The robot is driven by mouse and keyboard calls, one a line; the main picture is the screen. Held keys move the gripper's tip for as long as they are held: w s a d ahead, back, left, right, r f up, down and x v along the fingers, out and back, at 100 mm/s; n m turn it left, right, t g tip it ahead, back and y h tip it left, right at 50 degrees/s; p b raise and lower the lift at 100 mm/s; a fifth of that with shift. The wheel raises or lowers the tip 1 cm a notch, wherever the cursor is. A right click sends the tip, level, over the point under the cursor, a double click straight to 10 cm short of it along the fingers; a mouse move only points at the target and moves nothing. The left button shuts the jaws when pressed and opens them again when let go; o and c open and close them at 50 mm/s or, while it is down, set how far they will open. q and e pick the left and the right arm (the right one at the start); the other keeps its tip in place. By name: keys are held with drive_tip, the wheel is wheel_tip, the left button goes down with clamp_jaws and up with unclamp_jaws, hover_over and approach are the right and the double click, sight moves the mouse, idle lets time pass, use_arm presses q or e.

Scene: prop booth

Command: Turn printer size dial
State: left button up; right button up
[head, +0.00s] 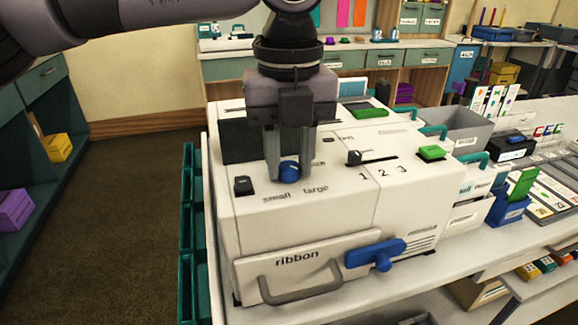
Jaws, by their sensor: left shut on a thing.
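The printer (300,230) is a white machine on the white table. Its size dial (289,172) is a small blue knob on the top face, just behind the printed words "small" and "large". My left gripper (289,168) points down from above with its fingers around the dial, shut on it. The fingers cover the sides of the dial, and any pointer mark on it is too small to read. My right gripper is not in the head view.
Near the dial are a black switch (243,186), a slider (356,157) by the numbers 1 2 3, and a green button (431,152). A blue handle (376,254) and the ribbon drawer's grey handle (300,284) stick out in front. A grey bin (452,130) stands right.

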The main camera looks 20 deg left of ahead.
sight(289, 166)
use_arm(q)
drive_tip(key=shift+r+n+b, duration=0.1)
drive_tip(key=shift+n+b, duration=0.2)
drive_tip(key=shift+n, duration=0.3)
drive_tip(key=o, duration=1.1)
drive_tip(key=shift+c, duration=0.2)
wheel_tip(289, 166, up, 7)
drive_tip(key=shift+r, duration=0.1)
